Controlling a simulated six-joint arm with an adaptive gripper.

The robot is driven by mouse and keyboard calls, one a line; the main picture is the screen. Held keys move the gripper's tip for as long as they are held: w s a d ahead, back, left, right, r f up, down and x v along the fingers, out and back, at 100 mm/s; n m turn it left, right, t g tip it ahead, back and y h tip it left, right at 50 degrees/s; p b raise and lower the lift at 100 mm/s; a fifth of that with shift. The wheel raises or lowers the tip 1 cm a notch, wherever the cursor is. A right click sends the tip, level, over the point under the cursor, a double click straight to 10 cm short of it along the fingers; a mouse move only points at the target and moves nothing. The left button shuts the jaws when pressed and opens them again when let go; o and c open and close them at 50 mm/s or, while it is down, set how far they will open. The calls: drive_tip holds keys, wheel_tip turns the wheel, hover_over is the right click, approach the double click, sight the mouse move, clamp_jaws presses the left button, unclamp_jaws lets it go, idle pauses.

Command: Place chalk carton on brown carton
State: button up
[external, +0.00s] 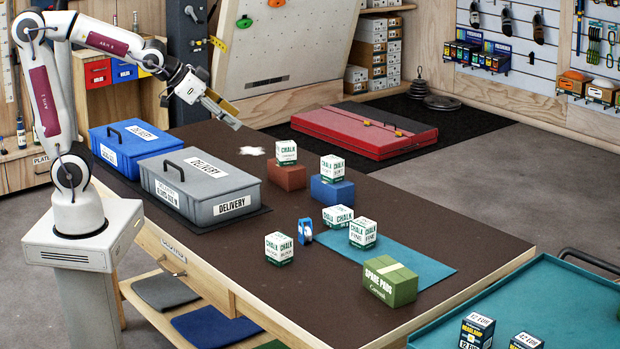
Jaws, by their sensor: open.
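Several white and green chalk cartons stand on the dark table. One chalk carton (286,152) sits on top of a reddish-brown carton (290,178). Another chalk carton (332,168) sits on a blue carton (332,191). A chalk carton (337,216) stands in front of the blue one, and one (363,233) stands at the teal mat (420,262). One more chalk carton (279,248) stands nearer the front. My gripper (228,114) is open and empty, raised above the far left of the table, apart from all the cartons.
A blue delivery box (136,146) and a grey delivery box (201,187) stand on the table's left. A small blue item (305,231) and a green spare pads carton (390,281) are on the table. A white patch (252,151) lies at the back. A teal tray table (540,300) adjoins the right.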

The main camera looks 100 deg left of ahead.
drive_tip(key=s+d+f+m+g+h, duration=0.1)
drive_tip(key=s+d+f, duration=0.1)
drive_tip(key=s+d, duration=0.5)
drive_tip(key=s+d+f+m+g+h, duration=0.1)
drive_tip(key=s+d+f+g+h, duration=0.1)
drive_tip(key=s+d, duration=0.6)
drive_tip(key=s, duration=0.4)
drive_tip(key=shift+f+m+h, duration=0.15)
drive_tip(key=shift+m+h, duration=0.15)
